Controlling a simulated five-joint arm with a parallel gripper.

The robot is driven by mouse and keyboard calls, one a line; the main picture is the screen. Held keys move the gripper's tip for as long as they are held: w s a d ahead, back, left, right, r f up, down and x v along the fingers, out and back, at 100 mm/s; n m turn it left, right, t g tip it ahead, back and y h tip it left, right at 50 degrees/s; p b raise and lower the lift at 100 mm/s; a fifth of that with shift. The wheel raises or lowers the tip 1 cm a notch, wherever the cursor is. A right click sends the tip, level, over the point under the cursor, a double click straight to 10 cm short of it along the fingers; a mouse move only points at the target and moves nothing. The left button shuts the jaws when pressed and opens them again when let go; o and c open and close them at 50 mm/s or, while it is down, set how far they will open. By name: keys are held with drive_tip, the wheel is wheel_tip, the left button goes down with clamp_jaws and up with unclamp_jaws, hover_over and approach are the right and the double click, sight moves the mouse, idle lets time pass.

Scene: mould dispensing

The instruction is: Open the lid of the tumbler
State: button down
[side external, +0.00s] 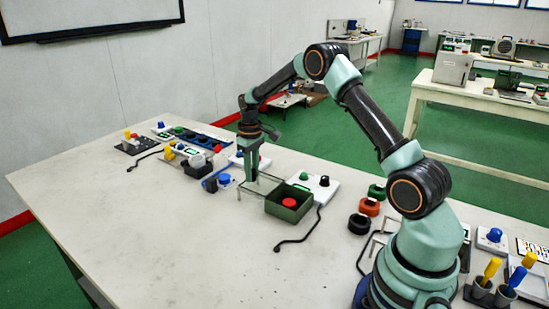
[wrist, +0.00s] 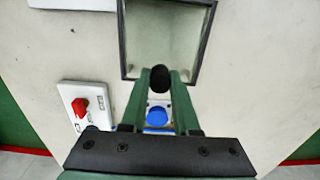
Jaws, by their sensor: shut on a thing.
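My gripper (side external: 251,177) points down over the middle of the bench in the side view. In the wrist view its two green fingers (wrist: 160,73) are closed on a small black knob (wrist: 160,80). The knob is at the near edge of a dark-framed clear panel (wrist: 186,77), which looks like the lid. In the side view a thin frame (side external: 272,177) shows beside the fingers, close to an open green box (side external: 288,213) with a red round piece (side external: 290,202) inside.
A blue round part (wrist: 157,117) shows between the fingers. A white panel with a red knob (wrist: 80,106) lies to the left in the wrist view. Black rings (side external: 359,223) and other coloured parts stand to the right in the side view. The bench's front left (side external: 130,230) is clear.

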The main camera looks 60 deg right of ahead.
drive_tip(key=c, duration=0.7)
unclamp_jaws()
drive_tip(key=shift+o, duration=0.2)
wheel_tip(320, 180, up, 12)
drive_tip(key=shift+r, duration=0.15)
drive_tip(key=s+a+r+t, duration=0.3)
drive_tip(key=s+a+r, duration=0.6)
drive_tip(key=a+r, duration=0.15)
drive_tip(key=s+a+f+t, duration=0.2)
drive_tip(key=s+a, duration=0.5)
drive_tip(key=s, duration=0.4)
drive_tip(key=shift+s+f+t, duration=0.15)
drive_tip(key=shift+f+t, duration=0.15)
drive_tip(key=shift+f, duration=0.4)
